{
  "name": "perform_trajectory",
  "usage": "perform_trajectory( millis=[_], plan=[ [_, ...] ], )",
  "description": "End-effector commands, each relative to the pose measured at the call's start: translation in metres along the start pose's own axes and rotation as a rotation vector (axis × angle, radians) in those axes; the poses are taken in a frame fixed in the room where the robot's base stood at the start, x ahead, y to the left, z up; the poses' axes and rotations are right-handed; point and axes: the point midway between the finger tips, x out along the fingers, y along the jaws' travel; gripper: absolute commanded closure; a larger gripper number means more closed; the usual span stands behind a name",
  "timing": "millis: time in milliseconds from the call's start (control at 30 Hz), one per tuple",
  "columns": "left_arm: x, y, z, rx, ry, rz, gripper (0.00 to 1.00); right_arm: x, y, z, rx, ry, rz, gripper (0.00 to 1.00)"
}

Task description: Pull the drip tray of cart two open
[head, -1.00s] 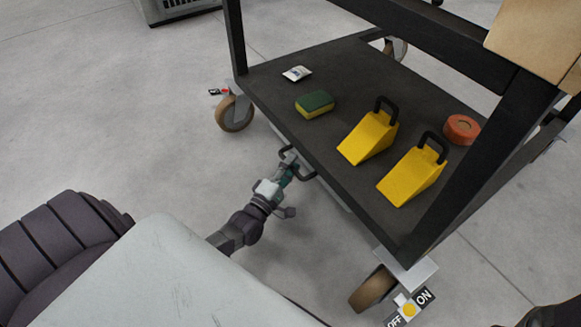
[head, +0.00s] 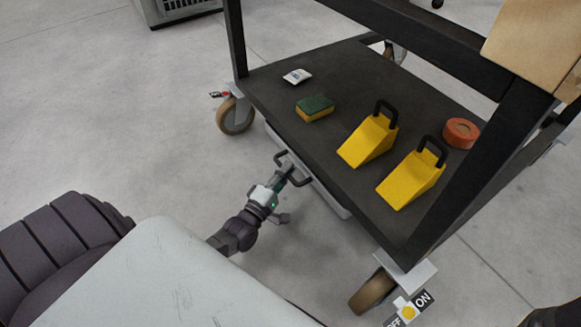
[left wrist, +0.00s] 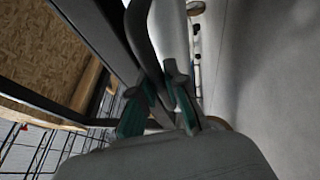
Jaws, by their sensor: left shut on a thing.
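The drip tray (head: 330,199) is a pale, shallow tray under the lower shelf of the cart. Its front edge sticks out a little beyond the shelf, and most of it is hidden beneath. A dark bar handle (head: 303,183) stands out from its front. My left gripper (head: 285,175) is shut on the middle of this handle. In the left wrist view, the green-padded fingers (left wrist: 158,90) close around the dark handle (left wrist: 143,40). My right gripper is not in view.
The cart's dark lower shelf (head: 345,75) carries two yellow wheel chocks (head: 368,141) (head: 412,178), a sponge (head: 315,108), a white packet (head: 297,76) and an orange roll (head: 461,132). Casters (head: 235,115) (head: 372,291) stand at both near corners. The floor (head: 130,130) left of the cart is clear.

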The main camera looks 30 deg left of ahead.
Motion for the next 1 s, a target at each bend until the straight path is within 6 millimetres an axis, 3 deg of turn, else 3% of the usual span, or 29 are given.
perform_trajectory(
  millis=[300, 600, 800, 1000],
  plan=[
    [-0.081, 0.020, -0.033, 0.005, -0.002, -0.012, 1.00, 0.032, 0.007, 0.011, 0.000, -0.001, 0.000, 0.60],
    [-0.162, 0.036, -0.066, 0.003, -0.001, -0.009, 1.00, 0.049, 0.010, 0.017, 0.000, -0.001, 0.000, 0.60],
    [-0.199, 0.043, -0.081, 0.002, 0.000, -0.006, 1.00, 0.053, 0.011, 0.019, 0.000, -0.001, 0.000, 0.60],
    [-0.217, 0.047, -0.089, 0.001, -0.001, -0.003, 1.00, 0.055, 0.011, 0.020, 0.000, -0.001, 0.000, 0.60]
  ],
)
